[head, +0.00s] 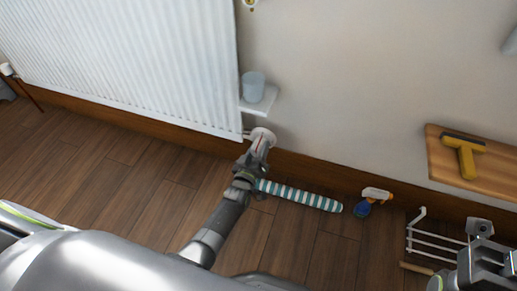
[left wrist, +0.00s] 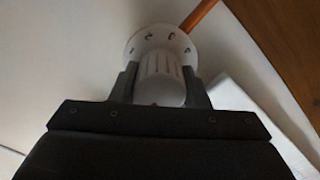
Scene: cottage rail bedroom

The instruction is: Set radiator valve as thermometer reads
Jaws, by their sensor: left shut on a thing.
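The white radiator (head: 130,60) hangs on the wall at the left of the head view. The radiator valve (head: 262,136) is a white round knob at its lower right corner. My left gripper (head: 258,148) is shut on the valve. In the left wrist view the two dark fingers (left wrist: 160,88) sit on either side of the ribbed white valve knob (left wrist: 157,75), with a dial collar (left wrist: 160,38) carrying dark marks behind it. The marks are too small to read. My right gripper (head: 487,258) is at the lower right, apart from the valve; its fingers are unclear. I cannot make out a thermometer.
A pale cup (head: 253,86) stands on a small white shelf (head: 268,101) just above the valve. A striped draught roll (head: 300,196), a spray bottle (head: 373,200) and a white rack (head: 432,244) are on the floor.

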